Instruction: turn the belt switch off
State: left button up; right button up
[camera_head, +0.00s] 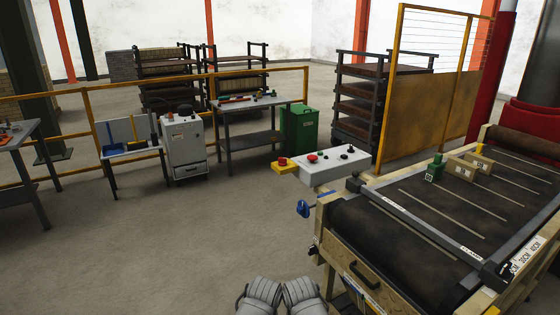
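A pale grey control box (334,167) stands at the left end of the belt press. It has a red button (312,157) and black knobs (346,151) on top. Which of these is the belt switch, and how it is set, is too small to tell. The dark belt (395,250) runs from the near end to the back right. Two grey ribbed shapes at the bottom edge appear to be my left gripper (262,292) and my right gripper (302,293). They are side by side, well short of the control box. Their fingers cannot be made out clearly.
A yellow box with a red button (283,164) sits left of the control box. A blue item (303,208) hangs at the machine's near left corner. A green block (435,168) and cartons (462,170) are on the belt. The floor (200,245) at left is clear.

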aim_at(282, 162)
jog(key=i+j+z, duration=0.3)
jog(key=i+j, duration=0.4)
jog(key=i+j+z, duration=0.3)
jog(key=i+j, duration=0.5)
jog(key=j, duration=0.15)
